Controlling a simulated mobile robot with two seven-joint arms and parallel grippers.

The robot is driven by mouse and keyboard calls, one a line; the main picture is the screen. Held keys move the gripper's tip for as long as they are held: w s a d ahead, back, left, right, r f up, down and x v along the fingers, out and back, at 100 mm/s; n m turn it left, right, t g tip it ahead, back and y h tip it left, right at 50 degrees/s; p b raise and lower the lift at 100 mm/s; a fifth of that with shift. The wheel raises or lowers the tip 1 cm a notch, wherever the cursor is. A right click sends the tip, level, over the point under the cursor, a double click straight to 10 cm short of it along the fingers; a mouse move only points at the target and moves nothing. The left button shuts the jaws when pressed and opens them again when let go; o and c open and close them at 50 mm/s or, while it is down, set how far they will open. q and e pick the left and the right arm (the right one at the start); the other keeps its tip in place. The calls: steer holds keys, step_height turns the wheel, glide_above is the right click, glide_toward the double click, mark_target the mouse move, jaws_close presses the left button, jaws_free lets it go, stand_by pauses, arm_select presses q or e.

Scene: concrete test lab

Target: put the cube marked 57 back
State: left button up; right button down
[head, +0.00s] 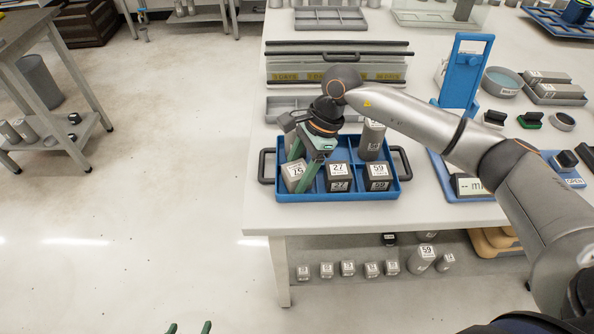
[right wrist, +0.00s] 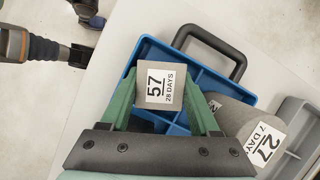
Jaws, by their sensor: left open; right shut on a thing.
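The cube marked 57 (right wrist: 160,85) is grey with a white label that also reads 28 DAYS. My right gripper (right wrist: 165,98) is shut on it, with a green finger on either side. In the head view the cube (head: 291,184) is at the front left compartment of the blue tray (head: 330,197). I cannot tell whether it rests on the tray floor. Beside it stand a cube marked 27 (head: 340,185) and a cube marked 59 (head: 378,185). My left gripper (head: 189,328) shows only its green fingertips, apart, at the bottom edge.
A grey cylinder (head: 371,143) stands in the tray's back right. A cylinder labelled 27, 7 DAYS (right wrist: 240,122) is beside the gripper in the wrist view. Small labelled specimens (head: 348,268) line the lower shelf. A blue stand (head: 462,75) is at the right. Open floor lies left.

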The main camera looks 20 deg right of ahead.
steer(key=shift+f, duration=0.15)
steer(key=shift+c, duration=2)
jaws_free()
steer(key=shift+r+p, duration=0.3)
steer(key=b+v, duration=0.1)
steer(key=v, duration=1)
steer(key=shift+d+r, duration=0.15)
steer(key=shift+r, duration=0.25)
